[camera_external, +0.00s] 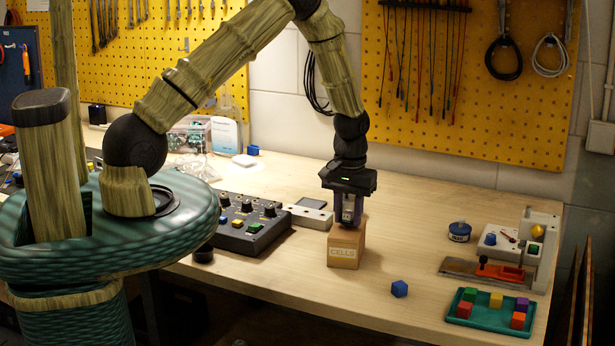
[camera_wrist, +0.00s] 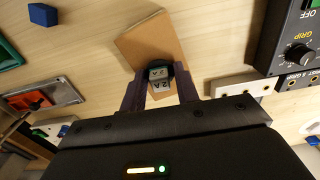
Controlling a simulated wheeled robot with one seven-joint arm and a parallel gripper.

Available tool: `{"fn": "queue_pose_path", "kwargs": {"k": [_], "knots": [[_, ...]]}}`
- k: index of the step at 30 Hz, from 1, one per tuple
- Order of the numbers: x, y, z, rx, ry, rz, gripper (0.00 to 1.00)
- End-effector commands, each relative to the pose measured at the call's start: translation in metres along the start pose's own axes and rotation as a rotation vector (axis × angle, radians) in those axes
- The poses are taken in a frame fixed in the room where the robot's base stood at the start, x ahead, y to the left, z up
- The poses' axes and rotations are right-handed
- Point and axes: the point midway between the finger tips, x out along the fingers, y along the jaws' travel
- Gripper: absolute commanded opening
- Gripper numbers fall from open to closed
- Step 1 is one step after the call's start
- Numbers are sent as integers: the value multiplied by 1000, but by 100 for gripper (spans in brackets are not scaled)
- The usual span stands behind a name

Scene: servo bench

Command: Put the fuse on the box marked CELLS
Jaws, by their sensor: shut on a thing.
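The box marked CELLS (camera_external: 343,252) is a small brown carton standing on the bench, its label facing the external camera. My gripper (camera_external: 347,212) points down right above the box, shut on the fuse (camera_external: 348,208), a small grey piece with dark ends. In the wrist view the fuse (camera_wrist: 159,77) shows "2A" between the two fingers of my gripper (camera_wrist: 160,88). The brown top of the box (camera_wrist: 150,42) lies behind it in that view. The fuse is over the box top; whether it touches the top I cannot tell.
A dark control panel (camera_external: 245,232) with knobs stands left of the box. A blue cube (camera_external: 399,289) lies to the right on the bench. A green tray (camera_external: 470,326) with several coloured blocks is at the front right. Bare bench lies between.

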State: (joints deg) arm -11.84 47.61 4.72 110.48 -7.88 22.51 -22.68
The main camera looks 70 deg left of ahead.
Motion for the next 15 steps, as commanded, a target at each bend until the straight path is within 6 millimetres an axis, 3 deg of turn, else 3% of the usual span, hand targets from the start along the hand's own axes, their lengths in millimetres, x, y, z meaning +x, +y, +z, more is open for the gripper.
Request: {"fn": "queue_pose_path", "kwargs": {"k": [13,14,15], "knots": [[8,0,0,0,1,1,10],[7,0,0,0,1,1,37],[6,0,0,0,1,1,44]]}}
